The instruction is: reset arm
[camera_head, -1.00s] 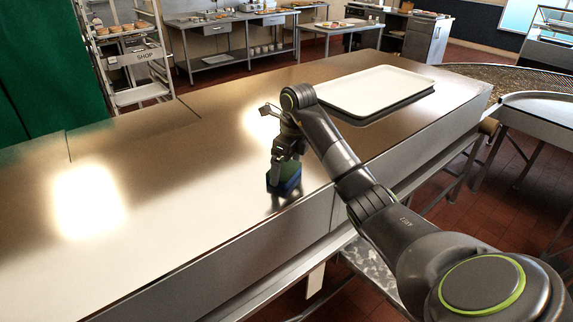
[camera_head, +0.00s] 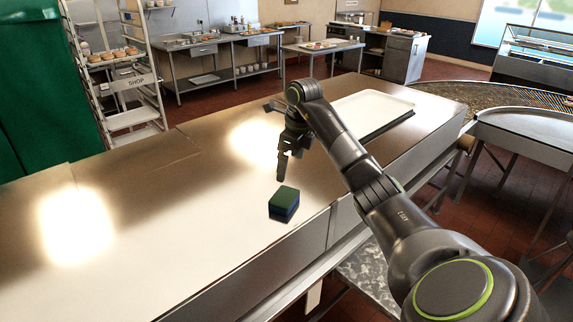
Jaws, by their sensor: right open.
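My right arm reaches in from the lower right over the steel counter (camera_head: 130,200). My right gripper (camera_head: 284,172) points down, open and empty, above and behind a small block (camera_head: 285,201) with a green top and blue lower part. The block rests on the counter near its front edge. The gripper looks apart from the block. My left gripper is not in view.
A white tray (camera_head: 372,108) lies on the counter's right part, partly hidden behind my right arm. The counter's left and middle are clear. A wheeled rack (camera_head: 122,80) stands behind, and steel tables stand at the back.

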